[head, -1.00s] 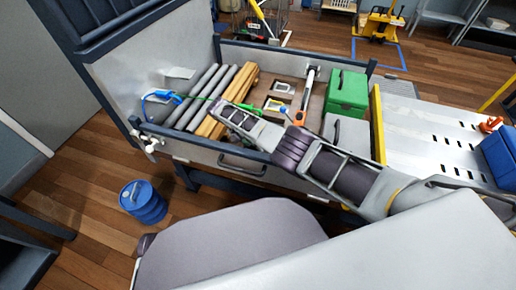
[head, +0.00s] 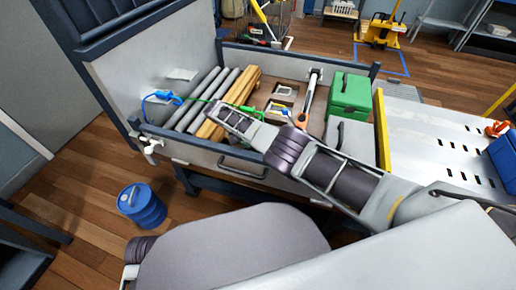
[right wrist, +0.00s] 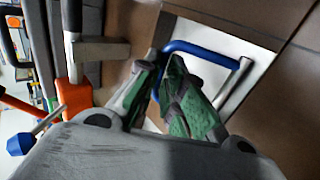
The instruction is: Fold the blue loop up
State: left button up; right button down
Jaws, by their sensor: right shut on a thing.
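In the right wrist view the blue loop (right wrist: 212,52) is a bent blue bar over a pale recess in a brown panel. My right gripper (right wrist: 163,62) has its green-padded fingers closed together on the left end of the loop. The far end of the loop meets a grey bar at the right. In the head view my right arm reaches over the bench tray from the right; its fingers and the loop are hard to make out there. My left gripper is not in view.
The tray holds grey tubes (head: 205,97), wooden bars (head: 233,98), a blue item (head: 163,97) and a green box (head: 349,94). An orange-ended tool (head: 305,104) lies near my arm; its orange part shows in the wrist view (right wrist: 75,95). A blue drum (head: 142,205) stands on the floor.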

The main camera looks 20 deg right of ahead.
jog(key=c, duration=1.5)
grip_release()
jog(key=shift+c, duration=0.2)
